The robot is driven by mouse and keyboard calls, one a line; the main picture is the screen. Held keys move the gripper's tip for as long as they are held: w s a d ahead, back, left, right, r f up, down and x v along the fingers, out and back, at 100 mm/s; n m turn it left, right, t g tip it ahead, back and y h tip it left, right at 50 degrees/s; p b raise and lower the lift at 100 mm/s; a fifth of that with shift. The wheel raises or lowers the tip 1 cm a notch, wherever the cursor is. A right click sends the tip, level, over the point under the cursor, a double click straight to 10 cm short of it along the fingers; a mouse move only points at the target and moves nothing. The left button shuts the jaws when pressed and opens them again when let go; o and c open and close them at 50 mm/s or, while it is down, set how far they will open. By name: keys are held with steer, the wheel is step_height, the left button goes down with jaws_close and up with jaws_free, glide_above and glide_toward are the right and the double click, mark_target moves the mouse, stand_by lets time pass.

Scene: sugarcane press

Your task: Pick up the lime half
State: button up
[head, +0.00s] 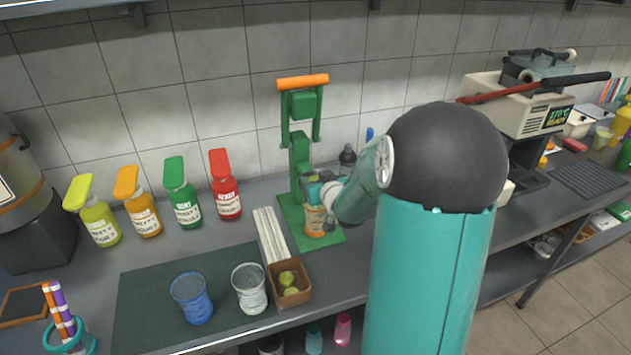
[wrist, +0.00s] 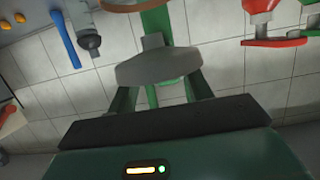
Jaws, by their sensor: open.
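Green lime pieces (head: 287,279) lie in a small brown box (head: 304,294) near the counter's front edge in the head view; I cannot tell which are halves. My gripper (head: 322,193) is open, up and to the right of the box, in front of the green press (head: 301,150) with its orange handle. The gripper's fingertips are hard to make out there. The wrist view looks upside down towards the tiled wall and shows a grey rounded part (wrist: 158,68) with green bars behind; no lime shows in it.
A clear glass (head: 249,289) and a blue glass (head: 192,298) stand left of the box on a dark mat (head: 140,305). Pale sticks (head: 270,236) lie behind the box. An orange-labelled cup (head: 314,220) stands on the press base. Several coloured bottles (head: 183,203) line the wall.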

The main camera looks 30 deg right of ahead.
steer(key=c, duration=0.7)
steer(key=shift+c, duration=0.4)
steer(key=shift+r, duration=0.55)
step_height(320, 180, up, 2)
steer(key=shift+s+r, duration=0.1)
steer(key=shift+r, duration=0.15)
steer(key=s+a+r, duration=0.8)
steer(key=s+r, duration=0.1)
steer(key=s, duration=0.2)
steer(key=shift+a+r, duration=0.2)
steer(key=shift+a, duration=0.05)
